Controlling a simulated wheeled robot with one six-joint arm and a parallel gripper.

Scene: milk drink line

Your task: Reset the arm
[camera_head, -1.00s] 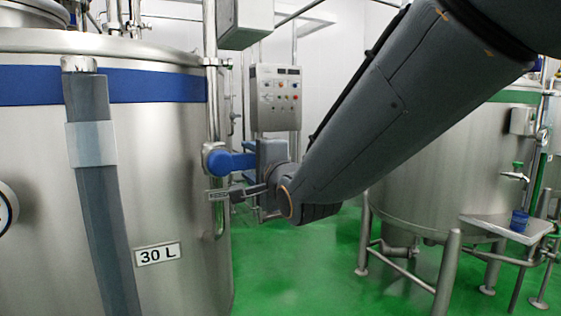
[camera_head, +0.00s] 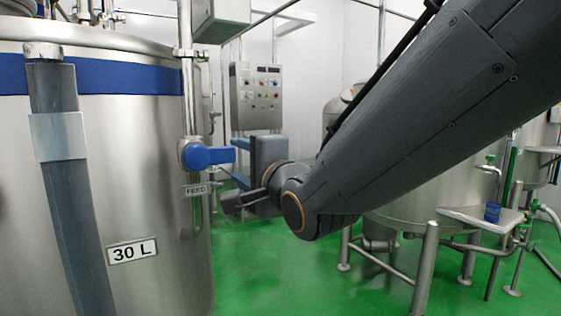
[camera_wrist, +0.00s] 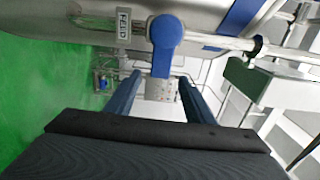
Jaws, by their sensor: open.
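My gripper (camera_head: 232,172) is open at the end of my arm in the head view, beside the large steel tank with the 30 L label. Its fingers point left toward the blue valve handle (camera_head: 207,156) on the tank's pipe. In the wrist view the two fingers (camera_wrist: 160,80) stand apart with nothing held. The blue handle (camera_wrist: 166,38) shows ahead, its free end close to the space between the fingertips. I cannot tell whether they touch. A FEED tag (camera_head: 196,190) hangs just below the valve.
The steel tank (camera_head: 140,190) fills the left. A control panel (camera_head: 256,97) is behind the gripper. Another tank (camera_head: 400,215) on legs stands at right, with a small shelf (camera_head: 470,214) bearing a blue cup (camera_head: 492,212). Green floor (camera_head: 270,270) is open between the tanks.

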